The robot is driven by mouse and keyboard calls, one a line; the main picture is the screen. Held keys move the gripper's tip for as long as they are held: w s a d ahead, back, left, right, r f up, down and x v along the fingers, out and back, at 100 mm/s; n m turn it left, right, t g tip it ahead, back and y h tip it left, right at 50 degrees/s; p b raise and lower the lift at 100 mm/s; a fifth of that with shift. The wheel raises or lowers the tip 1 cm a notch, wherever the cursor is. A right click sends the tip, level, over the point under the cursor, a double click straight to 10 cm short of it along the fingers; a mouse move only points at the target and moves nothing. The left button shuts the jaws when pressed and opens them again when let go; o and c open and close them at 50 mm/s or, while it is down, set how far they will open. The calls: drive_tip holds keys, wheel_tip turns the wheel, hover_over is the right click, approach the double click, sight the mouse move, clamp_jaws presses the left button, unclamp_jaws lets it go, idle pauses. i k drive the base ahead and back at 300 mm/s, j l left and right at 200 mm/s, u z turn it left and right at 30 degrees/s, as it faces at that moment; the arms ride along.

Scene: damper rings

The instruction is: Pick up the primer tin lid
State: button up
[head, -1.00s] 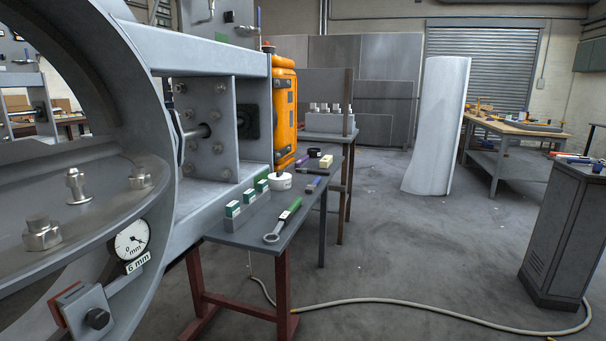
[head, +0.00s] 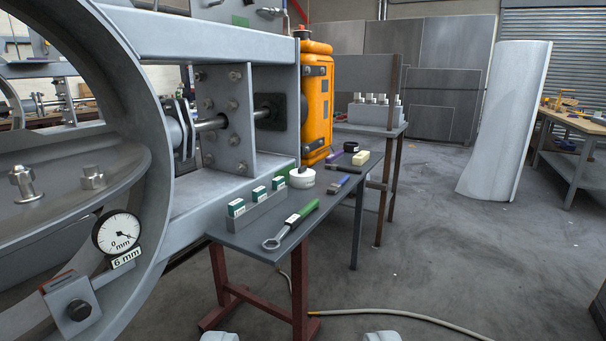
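A small round white tin (head: 302,178) stands on the narrow grey bench, below the orange box. Its top looks pale and flat; at this size I cannot tell the lid apart from the tin body. My gripper (head: 300,337) shows only as two pale fingertips at the bottom edge of the picture, wide apart with nothing visible between them. It is well short of the tin, which is farther off and higher in the picture. The rest of the gripper is out of view.
On the grey bench (head: 252,238) are a green-handled ring spanner (head: 291,224), a block with green-and-white boxes (head: 257,210), and a cream block (head: 361,158). A large ring frame with a dial gauge (head: 117,232) fills the left.

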sight(302, 172)
drive_tip(key=i+j+z, duration=0.1)
drive_tip(key=i, duration=0.45)
drive_tip(key=i+j+z, duration=0.1)
drive_tip(key=i+j, duration=0.25)
drive_tip(key=i, duration=0.2)
drive_tip(key=i+j+z, duration=0.1)
drive_tip(key=i+j, duration=0.2)
drive_tip(key=i, duration=0.25)
drive_tip(key=i+j+z, duration=0.1)
drive_tip(key=i+j, duration=0.2)
drive_tip(key=i, duration=0.2)
